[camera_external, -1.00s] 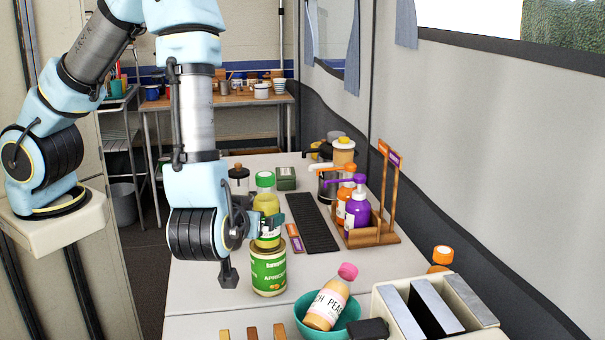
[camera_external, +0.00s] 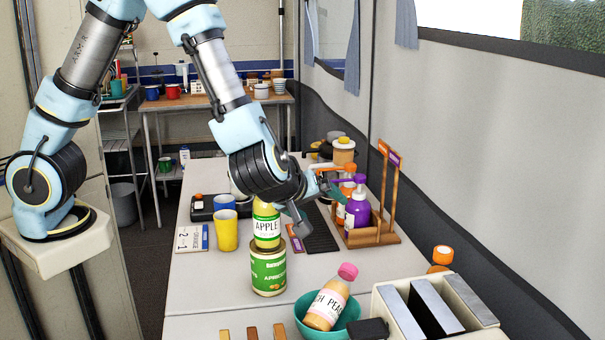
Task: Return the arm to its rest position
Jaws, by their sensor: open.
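My gripper (camera_external: 318,205) is open and empty. It hangs over the far middle of the white table, near the dark ribbed mat and in front of the purple bottle. My arm reaches in from the left and bends down at the wrist. An apple bottle (camera_external: 266,226) stands upright on a green apricot can (camera_external: 268,271), just left of and nearer than my gripper. My wrist hides the bottle's top.
A wooden rack (camera_external: 372,236) holds a purple pump bottle (camera_external: 357,210) close to my gripper's right. A yellow cup (camera_external: 226,231) stands left of the apple bottle.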

